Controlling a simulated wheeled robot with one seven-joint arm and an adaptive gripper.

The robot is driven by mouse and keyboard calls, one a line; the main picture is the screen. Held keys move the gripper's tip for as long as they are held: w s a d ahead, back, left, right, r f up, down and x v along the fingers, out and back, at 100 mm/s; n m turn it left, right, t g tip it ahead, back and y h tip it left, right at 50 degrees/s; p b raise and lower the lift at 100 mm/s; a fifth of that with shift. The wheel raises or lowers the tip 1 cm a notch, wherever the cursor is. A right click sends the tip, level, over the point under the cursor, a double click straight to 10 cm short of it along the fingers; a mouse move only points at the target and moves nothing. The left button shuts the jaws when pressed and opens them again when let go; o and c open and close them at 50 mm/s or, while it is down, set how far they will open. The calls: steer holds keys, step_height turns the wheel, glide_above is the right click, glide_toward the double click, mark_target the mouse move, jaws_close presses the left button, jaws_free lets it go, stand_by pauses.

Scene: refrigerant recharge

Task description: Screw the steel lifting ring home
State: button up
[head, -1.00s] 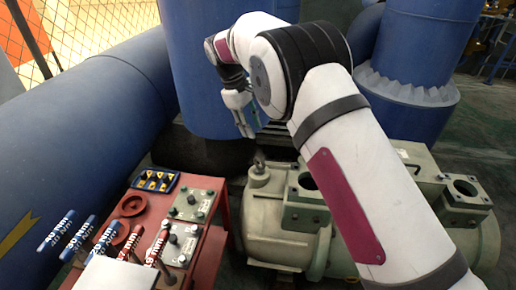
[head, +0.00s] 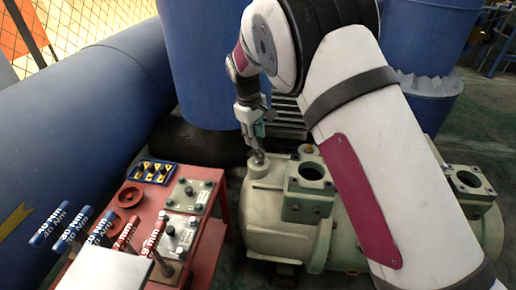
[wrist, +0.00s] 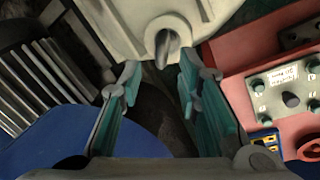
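The steel lifting ring (head: 257,157) stands on the round boss at the left end of the pale green compressor (head: 285,232). In the wrist view the ring (wrist: 167,46) is a small grey loop, seen nearly edge-on, just beyond the fingertips and roughly centred between them. My gripper (head: 256,147) points down right above the ring in the head view. In the wrist view my gripper (wrist: 160,80) is open, with a clear gap between its teal-padded fingers and nothing held. I cannot see how deep the ring's thread sits.
A red bench (head: 205,250) stands left of the compressor with control panels, a blue tray (head: 152,172) of yellow pieces, red dishes and several labelled handles. A large blue tank (head: 205,60) stands close behind, and a thick blue pipe (head: 90,125) runs along the left.

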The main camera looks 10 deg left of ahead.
steer(key=shift+w+d+f+b, duration=0.1)
steer(key=shift+w+f+b, duration=0.1)
steer(key=shift+f, duration=0.55)
steer(key=shift+w+d+f+b, duration=0.1)
steer(key=shift+f+b, duration=0.1)
steer(key=shift+f, duration=0.55)
steer(key=shift+w+d+f+b, duration=0.1)
steer(key=shift+f+b, duration=0.1)
steer(key=shift+f, duration=0.55)
steer(key=shift+a, duration=0.1)
jaws_close()
